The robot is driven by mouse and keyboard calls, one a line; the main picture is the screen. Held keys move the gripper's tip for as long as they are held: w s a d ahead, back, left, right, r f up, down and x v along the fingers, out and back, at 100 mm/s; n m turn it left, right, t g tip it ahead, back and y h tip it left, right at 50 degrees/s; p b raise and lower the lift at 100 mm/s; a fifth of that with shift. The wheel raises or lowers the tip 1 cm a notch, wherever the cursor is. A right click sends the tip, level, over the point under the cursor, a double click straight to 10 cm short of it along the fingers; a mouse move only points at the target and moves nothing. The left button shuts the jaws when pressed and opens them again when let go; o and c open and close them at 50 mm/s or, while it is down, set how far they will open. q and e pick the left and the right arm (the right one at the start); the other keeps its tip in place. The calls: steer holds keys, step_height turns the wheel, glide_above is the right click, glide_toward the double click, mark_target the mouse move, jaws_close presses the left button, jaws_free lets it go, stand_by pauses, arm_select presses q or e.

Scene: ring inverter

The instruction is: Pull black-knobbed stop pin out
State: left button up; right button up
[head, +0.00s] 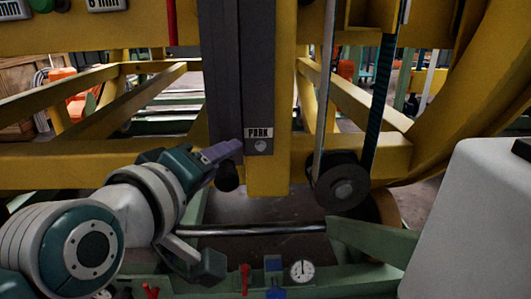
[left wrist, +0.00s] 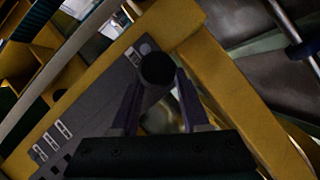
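The black-knobbed stop pin (head: 228,178) sits just below the PARK label (head: 259,133) at the lower end of the dark grey upright plate. In the left wrist view its round black knob (left wrist: 158,68) faces the camera. My left gripper (head: 222,150) is at the pin, its purple-grey fingers beside the knob. In the left wrist view the fingers of the left gripper (left wrist: 158,88) stand apart, one on each side of the knob. Whether they press on it cannot be told. The pin's inner end is hidden. My right gripper is not in view.
A yellow post (head: 267,175) stands just right of the knob. A black pulley wheel (head: 342,187) with a belt hangs further right. A metal rod (head: 255,231) runs below. A round gauge (head: 302,271) stands at the front on the green frame.

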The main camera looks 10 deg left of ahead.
mark_target(228, 182)
arm_select(q)
jaws_close()
stand_by(0.3)
steer(key=shift+s+d+r+p, duration=0.1)
steer(key=shift+s+d+p, duration=0.1)
steer(key=shift+s+p, duration=0.45)
steer(key=shift+s+d+p, duration=0.25)
steer(key=shift+s+p, duration=0.25)
steer(key=shift+s, duration=0.45)
steer(key=shift+s+d+p, duration=0.3)
steer(key=shift+s+p, duration=0.25)
steer(key=shift+s, duration=0.45)
steer(key=shift+s+d+p, duration=0.25)
steer(key=shift+s+p, duration=0.25)
steer(key=shift+s, duration=0.45)
steer(key=shift+s+d+p, duration=0.2)
steer(key=shift+s+p, duration=0.1)
steer(key=shift+s, duration=0.35)
steer(key=shift+s+d+p, duration=0.2)
steer(key=shift+s+p, duration=0.05)
steer(key=shift+s, duration=0.4)
